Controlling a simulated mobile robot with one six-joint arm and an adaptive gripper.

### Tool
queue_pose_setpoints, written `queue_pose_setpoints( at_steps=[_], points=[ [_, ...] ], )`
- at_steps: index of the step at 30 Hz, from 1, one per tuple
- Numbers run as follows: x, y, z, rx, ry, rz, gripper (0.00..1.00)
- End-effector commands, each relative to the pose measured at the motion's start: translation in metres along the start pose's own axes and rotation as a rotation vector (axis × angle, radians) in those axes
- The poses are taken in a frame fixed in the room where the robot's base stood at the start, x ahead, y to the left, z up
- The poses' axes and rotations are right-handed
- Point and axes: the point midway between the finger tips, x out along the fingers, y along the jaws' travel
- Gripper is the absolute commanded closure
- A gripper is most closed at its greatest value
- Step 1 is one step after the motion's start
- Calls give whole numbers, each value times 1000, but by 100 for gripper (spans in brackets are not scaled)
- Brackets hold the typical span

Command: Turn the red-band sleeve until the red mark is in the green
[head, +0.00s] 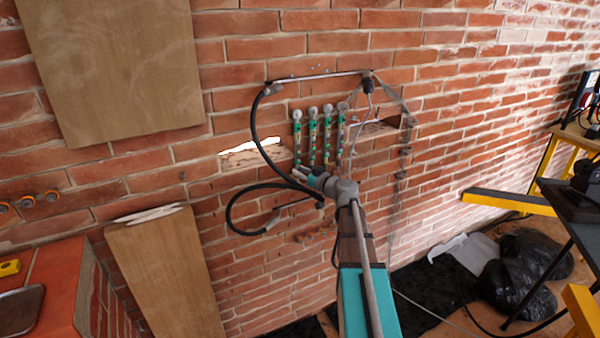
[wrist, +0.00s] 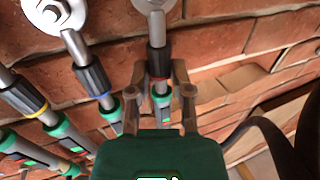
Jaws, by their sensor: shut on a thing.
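The red-band sleeve (wrist: 157,61) is a dark grip on a metal rod below a round wall plate, with a red band at its lower end. It is near the middle of the wrist view. My gripper (wrist: 158,74) has one finger on each side of it and is shut on it around the band. A green-ended body (wrist: 161,101) continues below the sleeve, partly hidden by my gripper. I cannot make out the red mark against the green. In the head view my gripper (head: 303,173) is at the lower ends of the rods, small and partly hidden.
A blue-band sleeve (wrist: 95,79) and a yellow-band sleeve (wrist: 22,94) hang close by on the left in the wrist view. A dark cable (wrist: 270,145) curves at the right. In the head view a metal bar (head: 318,76) crosses above the rods on the brick wall.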

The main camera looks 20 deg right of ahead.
Motion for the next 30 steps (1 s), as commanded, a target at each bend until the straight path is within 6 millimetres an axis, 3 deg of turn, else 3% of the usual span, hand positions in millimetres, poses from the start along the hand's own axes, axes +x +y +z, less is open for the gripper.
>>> queue_pose_setpoints(
  at_steps=[2,3,5,20,30],
  points=[
    [0,0,0,0,0,0,100],
    [0,0,0,0,0,-1,65],
    [0,0,0,0,0,-1,58],
    [-6,0,0,0,0,-1,58],
    [-45,-1,0,0,0,2,58]
  ],
)
